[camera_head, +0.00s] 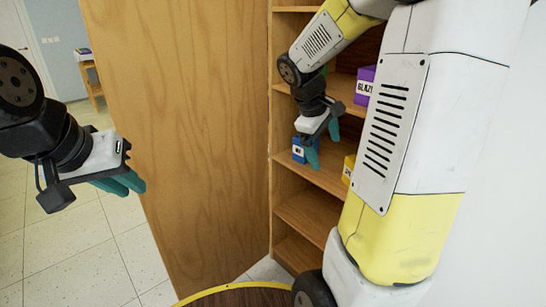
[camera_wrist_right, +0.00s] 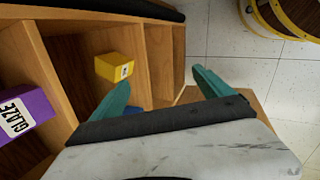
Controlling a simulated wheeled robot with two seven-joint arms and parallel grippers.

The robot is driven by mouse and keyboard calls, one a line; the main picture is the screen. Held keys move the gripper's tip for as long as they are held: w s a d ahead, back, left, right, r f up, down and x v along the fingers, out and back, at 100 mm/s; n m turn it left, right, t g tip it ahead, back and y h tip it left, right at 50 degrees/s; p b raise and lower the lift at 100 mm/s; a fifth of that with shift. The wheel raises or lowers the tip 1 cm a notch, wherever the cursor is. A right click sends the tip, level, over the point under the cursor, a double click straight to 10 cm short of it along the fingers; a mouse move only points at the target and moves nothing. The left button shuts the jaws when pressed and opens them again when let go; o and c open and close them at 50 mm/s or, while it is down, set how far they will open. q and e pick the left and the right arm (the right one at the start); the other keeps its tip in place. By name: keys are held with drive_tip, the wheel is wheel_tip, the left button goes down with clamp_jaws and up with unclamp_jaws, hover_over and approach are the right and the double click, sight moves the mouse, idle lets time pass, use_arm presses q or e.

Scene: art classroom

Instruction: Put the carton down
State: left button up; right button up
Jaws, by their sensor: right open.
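A blue carton (camera_head: 298,152) stands on a middle shelf of the wooden bookcase (camera_head: 308,205). In the right wrist view only a small blue patch of it (camera_wrist_right: 133,110) shows behind a finger. My right gripper (camera_head: 323,144) is in front of the shelf beside the blue carton, with its teal fingers apart and nothing seen between them. Those spread fingers also show in the right wrist view (camera_wrist_right: 163,92). My left gripper (camera_head: 122,183) hangs at the left, holding nothing visible; its finger gap is unclear.
A purple glaze carton (camera_head: 365,86) stands on the shelf above, and a yellow carton (camera_head: 349,168) stands right of the blue one. A wide wooden panel (camera_head: 185,130) stands between my grippers. A round yellow-rimmed table (camera_head: 238,293) is at the bottom.

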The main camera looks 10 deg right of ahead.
drive_tip(key=s+a+r+m+t+y, duration=0.2)
drive_tip(key=s+a+r+m+y, duration=0.1)
drive_tip(key=s+a, duration=0.4)
drive_tip(key=s+a+r+m+t+y, duration=0.2)
drive_tip(key=s+a+r+m+y, duration=0.1)
drive_tip(key=s+a, duration=0.5)
drive_tip(key=shift+a+m+t+y, duration=0.2)
drive_tip(key=shift+m+t+y, duration=0.1)
drive_tip(key=shift+y, duration=0.1)
drive_tip(key=shift+r, duration=0.1)
drive_tip(key=shift+c, duration=0.4)
